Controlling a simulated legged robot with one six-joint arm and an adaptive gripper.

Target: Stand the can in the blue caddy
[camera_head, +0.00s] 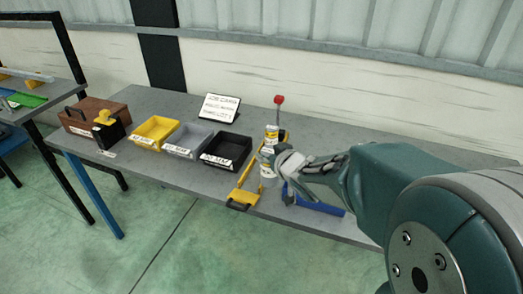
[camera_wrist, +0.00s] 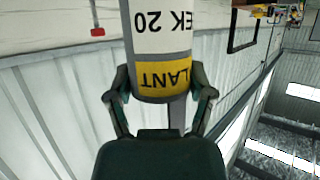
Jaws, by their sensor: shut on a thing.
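My gripper (camera_head: 280,153) is shut on the can (camera_head: 271,134), a white cylinder with a yellow band, and holds it roughly upright at the right part of the bench. In the wrist view, the can (camera_wrist: 160,40) appears upside down between the fingers of my gripper (camera_wrist: 162,90), with the letters "LANT" and "EK 20" on its label. The blue caddy (camera_head: 324,206) is on the bench near the front edge, to the right of the can. My gripper and arm hide much of it, so its inside is not visible.
A yellow frame-like tool (camera_head: 243,194) lies just left of the can. A red knob (camera_head: 279,99) stands behind it. Black (camera_head: 227,152), grey (camera_head: 188,141) and yellow (camera_head: 153,132) bins, a sign (camera_head: 220,107) and a brown box (camera_head: 92,118) are farther left. The rear right bench looks clear.

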